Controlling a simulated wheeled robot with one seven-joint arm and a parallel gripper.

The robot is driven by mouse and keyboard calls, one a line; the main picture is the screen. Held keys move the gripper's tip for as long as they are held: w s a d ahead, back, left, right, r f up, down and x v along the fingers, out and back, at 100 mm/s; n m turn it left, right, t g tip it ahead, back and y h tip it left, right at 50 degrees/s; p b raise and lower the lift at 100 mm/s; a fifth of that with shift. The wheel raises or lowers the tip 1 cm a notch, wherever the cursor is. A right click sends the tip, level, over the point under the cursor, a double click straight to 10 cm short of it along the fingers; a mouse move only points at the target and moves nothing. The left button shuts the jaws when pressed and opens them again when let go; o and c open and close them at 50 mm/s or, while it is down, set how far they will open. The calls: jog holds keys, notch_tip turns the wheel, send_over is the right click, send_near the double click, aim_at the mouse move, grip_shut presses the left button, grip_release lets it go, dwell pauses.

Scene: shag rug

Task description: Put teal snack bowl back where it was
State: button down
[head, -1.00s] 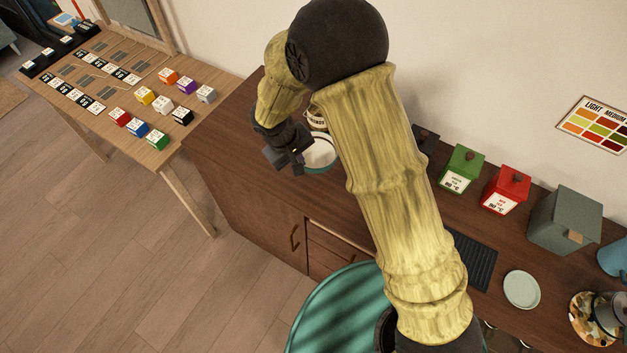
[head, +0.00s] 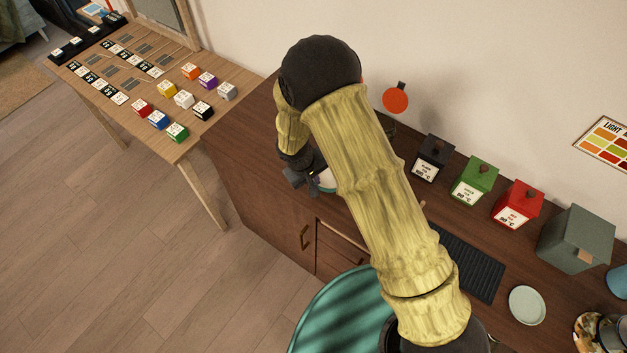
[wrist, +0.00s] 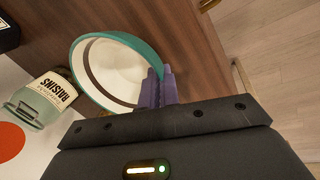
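The teal snack bowl (wrist: 137,45) has a teal outside and a pale inside. In the wrist view my gripper (wrist: 158,82) has its purple fingers close together on the bowl's near right rim, one inside and one outside. In the head view only a sliver of the bowl (head: 327,180) shows behind my arm, beside the gripper (head: 300,183), above the left part of the brown counter. I cannot tell whether the bowl touches the counter.
A jar labelled raisins (wrist: 42,98) is left of the bowl in the wrist view. Black (head: 431,158), green (head: 473,182) and red (head: 516,204) canisters stand along the wall. A side table (head: 170,143) holds several coloured cubes. The counter's front left is clear.

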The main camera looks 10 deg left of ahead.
jog(key=shift+f, duration=0.8)
jog(key=shift+f, duration=0.15)
jog(key=c, duration=1.6)
grip_release()
jog(key=shift+c, duration=0.2)
jog(key=shift+r, duration=0.25)
jog(key=b+v, duration=0.2)
jog(key=v, duration=1)
